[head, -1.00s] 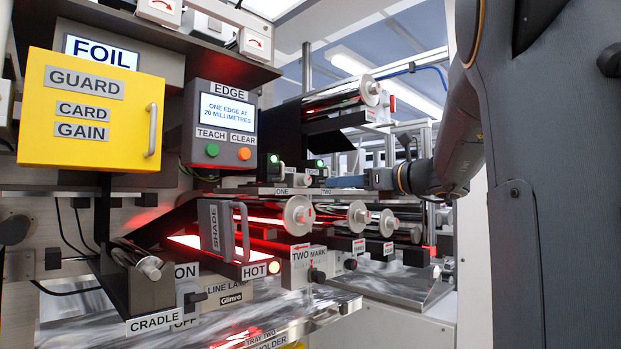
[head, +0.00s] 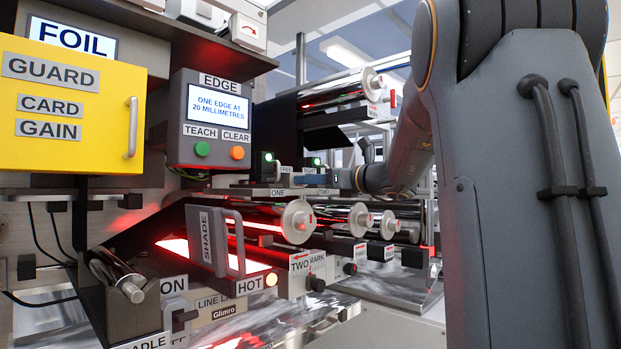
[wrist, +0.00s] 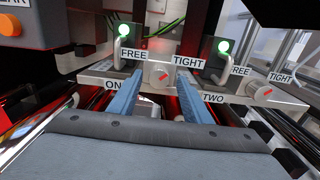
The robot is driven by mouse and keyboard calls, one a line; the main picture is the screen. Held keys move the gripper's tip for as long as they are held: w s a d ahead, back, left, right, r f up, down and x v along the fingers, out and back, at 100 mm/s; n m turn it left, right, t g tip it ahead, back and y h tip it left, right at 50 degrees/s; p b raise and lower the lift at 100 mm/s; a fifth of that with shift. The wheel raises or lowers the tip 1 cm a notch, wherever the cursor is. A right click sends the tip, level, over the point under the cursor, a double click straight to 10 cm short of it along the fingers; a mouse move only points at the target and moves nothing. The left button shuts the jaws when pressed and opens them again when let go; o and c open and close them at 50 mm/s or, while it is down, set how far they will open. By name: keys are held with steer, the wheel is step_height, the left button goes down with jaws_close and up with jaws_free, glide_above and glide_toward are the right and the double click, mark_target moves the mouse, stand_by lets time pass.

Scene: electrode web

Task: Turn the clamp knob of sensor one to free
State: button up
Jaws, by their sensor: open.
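The clamp knob of sensor one (wrist: 157,75) is a small round light-grey knob with a red mark, on a metal bar below the FREE and TIGHT labels. The mark slants up to the right, towards TIGHT. My gripper (wrist: 159,84) is open, its two blue fingers on either side of this knob in the wrist view. I cannot tell whether they touch it. Sensor one (wrist: 123,50) has a lit green lamp and a pale handle. In the head view my blue gripper (head: 318,180) reaches the bar from the right, and the knob is hard to make out.
Sensor two's knob (wrist: 264,91) sits to the right on the same bar, with its own labels and green lamp. A yellow guard box (head: 70,110) and an edge display (head: 215,118) stand left.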

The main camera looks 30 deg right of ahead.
steer(key=shift+w+a, duration=0.15)
steer(key=shift+w, duration=0.1)
steer(key=c, duration=1)
steer(key=shift+c, duration=0.2)
steer(key=shift+b, duration=0.5)
steer(key=shift+n+b, duration=9)
steer(key=shift+b, duration=2.55)
